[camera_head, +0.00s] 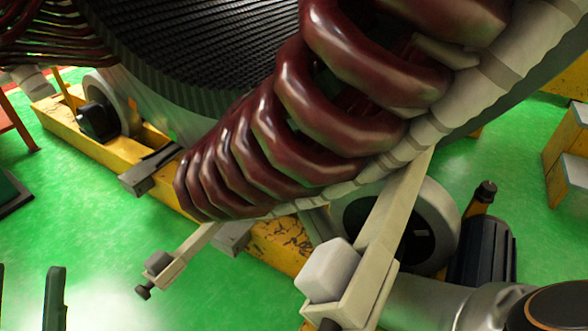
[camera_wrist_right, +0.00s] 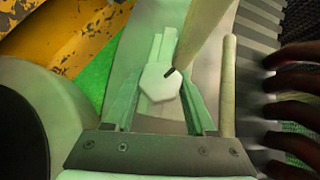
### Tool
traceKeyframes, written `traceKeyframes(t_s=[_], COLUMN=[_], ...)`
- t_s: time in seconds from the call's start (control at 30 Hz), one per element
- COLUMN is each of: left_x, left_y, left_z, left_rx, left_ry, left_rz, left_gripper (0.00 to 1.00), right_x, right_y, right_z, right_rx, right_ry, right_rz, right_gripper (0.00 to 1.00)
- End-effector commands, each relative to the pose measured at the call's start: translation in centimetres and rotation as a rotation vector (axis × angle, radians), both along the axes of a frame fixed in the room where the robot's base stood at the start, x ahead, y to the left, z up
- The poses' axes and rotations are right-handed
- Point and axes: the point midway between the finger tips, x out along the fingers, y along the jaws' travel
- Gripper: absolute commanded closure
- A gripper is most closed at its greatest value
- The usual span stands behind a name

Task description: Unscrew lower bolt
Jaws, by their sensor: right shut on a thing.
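In the right wrist view, a pale hexagonal bolt head (camera_wrist_right: 160,84) sits between the two fingers of my right gripper (camera_wrist_right: 162,70). The gripper is shut on it. In the head view, the right arm comes in at the lower right and its fingers are hidden. Two pale brackets run down from the dark red coils (camera_head: 345,85). The right bracket (camera_head: 390,215) carries a pale block (camera_head: 330,272), with a dark bolt end partly cut off below. The left bracket's end holds a small dark bolt (camera_head: 143,291). My left gripper (camera_head: 28,275) is at the lower left edge, fingers apart, empty.
The stator's dark ribbed core (camera_head: 190,50) fills the top. Below it are a worn yellow beam (camera_head: 280,245) and grey rollers (camera_head: 425,225). A yellow step (camera_head: 568,150) stands at the right. Green floor (camera_head: 80,240) is open at the left.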

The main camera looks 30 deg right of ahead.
Motion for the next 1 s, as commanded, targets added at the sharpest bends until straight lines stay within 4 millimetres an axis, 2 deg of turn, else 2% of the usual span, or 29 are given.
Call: traceKeyframes(t_s=[0.1, 0.43, 1.0], left_x=[0.0, 0.0, 0.1], left_y=[0.0, 0.0, 0.0], left_z=[0.3, -0.4, -0.6], left_rx=[0.006, 0.003, 0.001], left_ry=[-0.006, -0.004, 0.001], left_rz=[0.004, 0.002, 0.000], left_gripper=[0.50, 0.50, 0.50], right_x=[0.1, 0.1, 0.1], right_y=[0.1, 0.1, 0.0], right_z=[0.2, 0.0, 0.0], right_rx=[-0.037, -0.125, -0.152], right_ry=[0.068, 0.213, 0.253], right_rz=[-0.002, -0.001, 0.000], right_gripper=[1.00, 1.00, 1.00])
